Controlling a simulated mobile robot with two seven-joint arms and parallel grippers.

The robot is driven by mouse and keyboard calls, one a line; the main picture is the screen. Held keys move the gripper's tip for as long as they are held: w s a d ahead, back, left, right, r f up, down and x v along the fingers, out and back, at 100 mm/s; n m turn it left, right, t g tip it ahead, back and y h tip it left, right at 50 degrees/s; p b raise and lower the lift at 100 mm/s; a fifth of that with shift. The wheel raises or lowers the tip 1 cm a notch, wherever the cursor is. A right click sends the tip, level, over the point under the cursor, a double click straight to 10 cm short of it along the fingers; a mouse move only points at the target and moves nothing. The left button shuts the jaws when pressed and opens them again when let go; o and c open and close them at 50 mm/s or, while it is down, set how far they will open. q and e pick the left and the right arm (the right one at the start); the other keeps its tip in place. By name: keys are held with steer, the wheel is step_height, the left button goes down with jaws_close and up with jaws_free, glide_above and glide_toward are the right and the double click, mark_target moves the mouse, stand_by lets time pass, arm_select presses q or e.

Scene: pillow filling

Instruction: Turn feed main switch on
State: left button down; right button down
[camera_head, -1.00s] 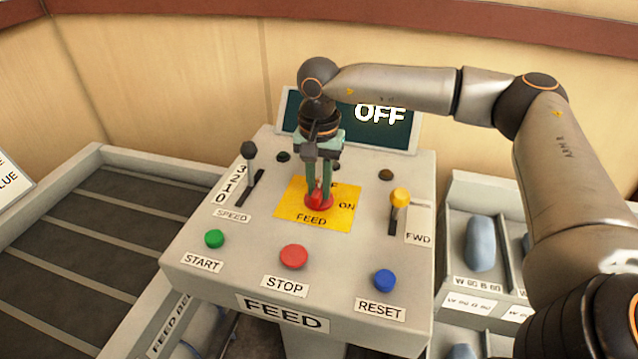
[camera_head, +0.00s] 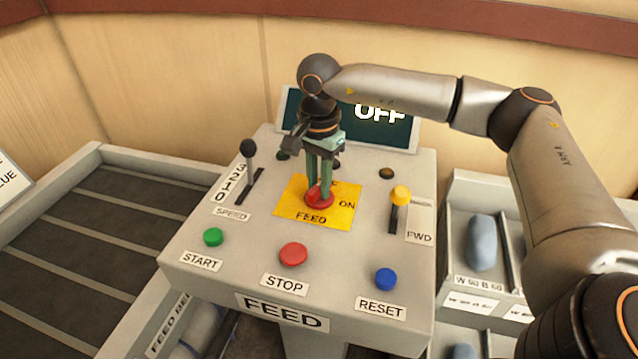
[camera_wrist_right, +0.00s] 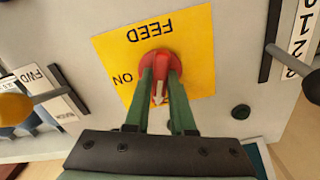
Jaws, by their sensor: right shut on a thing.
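The feed main switch (camera_head: 318,200) is a red rotary knob on a yellow plate (camera_head: 289,209) marked FEED and ON, in the middle of the grey console. My right gripper (camera_head: 319,188) points down from above with its green fingers on the knob. In the right wrist view the fingers are shut on the knob's grip (camera_wrist_right: 160,89), one on each side, and the red round base (camera_wrist_right: 155,61) shows beyond them. The fingers hide part of the plate's lettering. The display (camera_head: 401,128) behind reads OFF. My left gripper is not in view.
On the console stand a black speed lever (camera_head: 248,150), a yellow-knobbed lever (camera_head: 400,195), and the green START (camera_head: 213,237), red STOP (camera_head: 293,254) and blue RESET (camera_head: 386,279) buttons. A conveyor (camera_head: 75,215) lies left. Bins with blue pillows (camera_head: 482,243) stand right.

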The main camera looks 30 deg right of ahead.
mark_target(319, 184)
steer(key=m, duration=0.3)
steer(key=shift+m+b, duration=0.3)
steer(key=shift+m, duration=0.1)
steer(key=m, duration=1)
stand_by(0.3)
steer(key=c, duration=0.8)
jaws_free()
steer(key=shift+o, duration=0.2)
step_height(319, 184, up, 13)
steer(key=shift+f, duration=0.2)
